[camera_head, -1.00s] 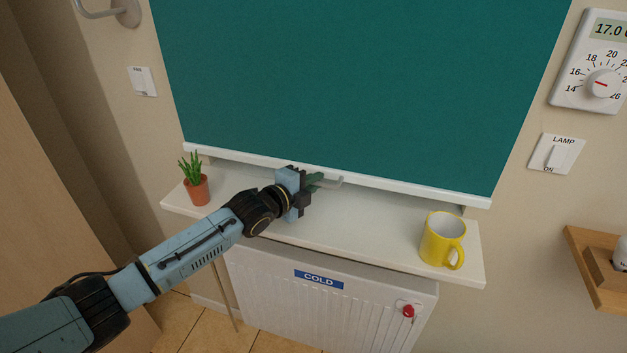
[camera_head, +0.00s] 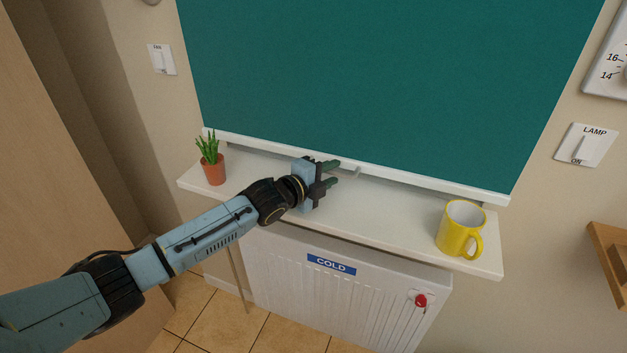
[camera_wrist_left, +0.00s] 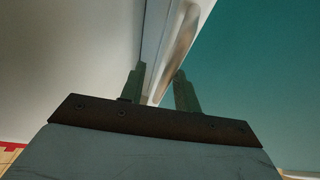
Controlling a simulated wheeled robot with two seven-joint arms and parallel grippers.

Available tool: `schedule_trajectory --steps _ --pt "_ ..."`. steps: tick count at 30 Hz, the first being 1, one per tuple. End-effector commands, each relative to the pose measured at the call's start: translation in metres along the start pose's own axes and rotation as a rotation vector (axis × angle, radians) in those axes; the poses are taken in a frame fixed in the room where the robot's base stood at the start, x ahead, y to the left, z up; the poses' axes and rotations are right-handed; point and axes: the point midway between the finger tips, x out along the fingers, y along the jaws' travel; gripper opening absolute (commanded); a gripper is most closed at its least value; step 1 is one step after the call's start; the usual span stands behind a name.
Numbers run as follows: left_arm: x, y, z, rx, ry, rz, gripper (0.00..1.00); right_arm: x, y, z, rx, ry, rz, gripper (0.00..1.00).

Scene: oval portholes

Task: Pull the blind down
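The teal blind (camera_head: 380,75) hangs low over the wall, its white bottom bar (camera_head: 430,184) just above the sill. It also fills the right of the left wrist view (camera_wrist_left: 265,70). A small pale handle (camera_head: 351,171) sticks out from the bar. My left gripper (camera_head: 332,173) is at the handle's left side, its two green fingers spread apart. In the left wrist view the fingers (camera_wrist_left: 160,92) are apart, with the pale handle (camera_wrist_left: 178,50) beyond their tips; nothing is clearly held. My right gripper is not in view.
On the white sill (camera_head: 385,220) stand a potted plant (camera_head: 213,168) at left and a yellow mug (camera_head: 458,232) at right. A radiator (camera_head: 335,290) marked COLD is below. A LAMP switch (camera_head: 585,146) and wooden shelf (camera_head: 610,255) are at right.

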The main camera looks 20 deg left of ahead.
Motion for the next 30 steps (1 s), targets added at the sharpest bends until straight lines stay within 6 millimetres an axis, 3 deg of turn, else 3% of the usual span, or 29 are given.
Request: schedule_trajectory --steps 18,24,30 --pt "-0.107 0.002 0.0 0.002 0.001 0.004 0.32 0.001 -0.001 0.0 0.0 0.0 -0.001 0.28" --pt "-0.126 0.002 0.0 0.0 -0.001 0.004 0.32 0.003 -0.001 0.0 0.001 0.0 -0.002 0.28" --pt "-0.13 0.001 0.0 -0.001 0.0 0.003 0.32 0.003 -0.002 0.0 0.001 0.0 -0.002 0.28"
